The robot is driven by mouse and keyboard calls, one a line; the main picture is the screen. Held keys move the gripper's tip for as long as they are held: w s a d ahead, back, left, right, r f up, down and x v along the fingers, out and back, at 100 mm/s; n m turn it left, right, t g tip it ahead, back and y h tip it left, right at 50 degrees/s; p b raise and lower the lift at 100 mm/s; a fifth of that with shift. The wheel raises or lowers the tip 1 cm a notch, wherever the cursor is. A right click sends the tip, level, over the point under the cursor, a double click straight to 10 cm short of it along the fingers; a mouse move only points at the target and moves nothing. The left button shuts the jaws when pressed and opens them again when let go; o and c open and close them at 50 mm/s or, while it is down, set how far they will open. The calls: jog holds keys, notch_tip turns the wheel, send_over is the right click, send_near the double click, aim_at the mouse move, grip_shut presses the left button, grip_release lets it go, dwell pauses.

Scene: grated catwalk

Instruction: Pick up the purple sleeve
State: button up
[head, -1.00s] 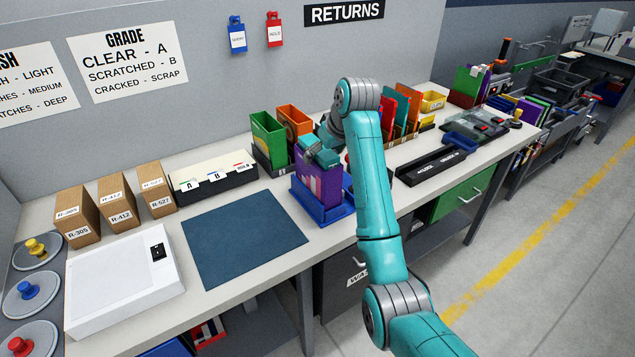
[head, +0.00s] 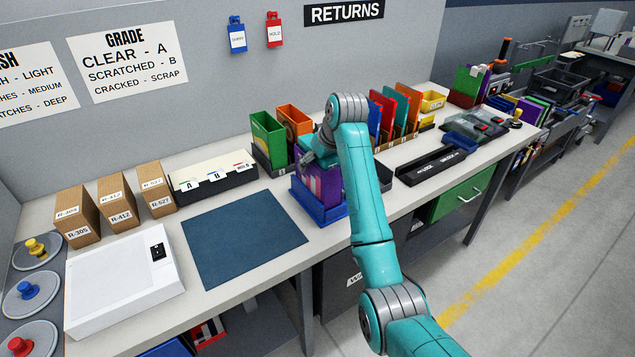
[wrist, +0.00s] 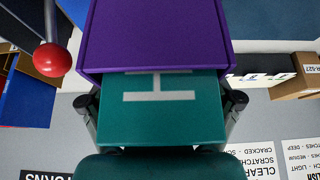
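The purple sleeve (head: 312,182) stands in a blue holder (head: 322,212) near the middle of the bench, with pale marks on its face. My gripper (head: 315,155) is at its top, pointing down on it. In the wrist view the sleeve (wrist: 155,35) fills the top middle, right in front of my teal palm. My finger links show on both sides of the palm, but the sleeve's edge hides the fingertips. I cannot tell whether they touch it.
Green (head: 266,135) and orange (head: 294,122) sleeves stand close behind. More coloured sleeves (head: 402,105) are to the right. A red ball on a rod (wrist: 52,59) is close by in the wrist view. A blue mat (head: 243,240) lies clear to the left.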

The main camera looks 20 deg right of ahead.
jog(key=c, duration=1.5)
